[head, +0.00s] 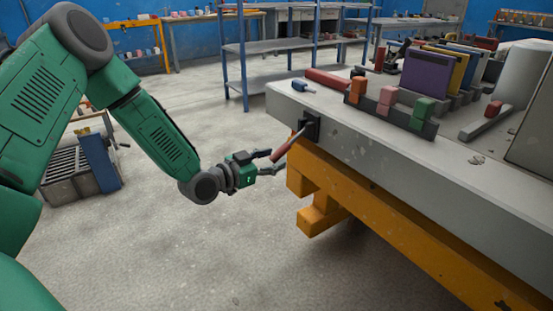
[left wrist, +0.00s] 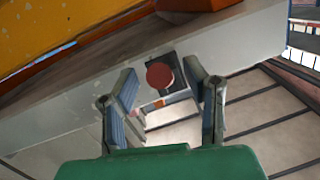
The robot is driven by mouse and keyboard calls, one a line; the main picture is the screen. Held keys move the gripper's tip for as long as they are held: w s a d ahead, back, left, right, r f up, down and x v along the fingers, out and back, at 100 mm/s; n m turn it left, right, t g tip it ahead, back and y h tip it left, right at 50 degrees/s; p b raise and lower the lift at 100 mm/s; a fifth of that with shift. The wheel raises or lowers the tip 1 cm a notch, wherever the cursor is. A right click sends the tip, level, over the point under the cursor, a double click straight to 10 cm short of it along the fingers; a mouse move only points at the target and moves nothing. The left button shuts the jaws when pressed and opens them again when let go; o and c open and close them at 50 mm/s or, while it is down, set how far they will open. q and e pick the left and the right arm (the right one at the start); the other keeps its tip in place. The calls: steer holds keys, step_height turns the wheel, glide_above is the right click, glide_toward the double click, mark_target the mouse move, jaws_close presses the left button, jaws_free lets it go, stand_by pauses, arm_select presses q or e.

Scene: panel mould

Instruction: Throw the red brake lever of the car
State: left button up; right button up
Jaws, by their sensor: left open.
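The red brake lever (head: 287,147) sticks out on a metal rod from a dark bracket (head: 310,126) on the side of the grey car bed (head: 370,159). It slants down and left. My left gripper (head: 270,161) is open, with its fingers close to the lever's red handle. In the left wrist view the round red end of the lever (left wrist: 160,75) shows between the two open fingers (left wrist: 168,105), end-on. Whether a finger touches the handle I cannot tell. My right gripper is not in view.
An orange frame (head: 355,194) runs under the car bed. A row of coloured blocks (head: 386,97), a blue tool (head: 303,86) and a red cylinder (head: 327,79) are on the bed top. A blue shelf (head: 285,48) stands behind.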

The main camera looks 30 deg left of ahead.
arm_select(q)
steer(key=f+v, duration=0.1)
steer(key=v, duration=0.9)
steer(key=shift+r, duration=0.35)
steer(key=shift+s+a, duration=0.1)
steer(key=s+d+f+n+g+y, duration=0.1)
steer(key=s+d+f+g, duration=0.3)
steer(key=f, duration=0.4)
steer(key=s+d+f+n+g+y, duration=0.1)
steer(key=s+d+f+g, duration=0.35)
steer(key=f, duration=0.35)
steer(key=s+d+f+n+g+y, duration=0.1)
steer(key=s+d+f+g, duration=0.2)
steer(key=s, duration=0.6)
steer(key=s+d+f+n+g+y, duration=0.1)
steer(key=s+f+g, duration=0.4)
steer(key=s, duration=0.4)
step_height(320, 180, up, 12)
steer(key=p, duration=1.2)
steer(key=shift+s+d+t+y, duration=0.15)
steer(key=shift+s+t+y, duration=0.15)
steer(key=shift+s+t, duration=0.15)
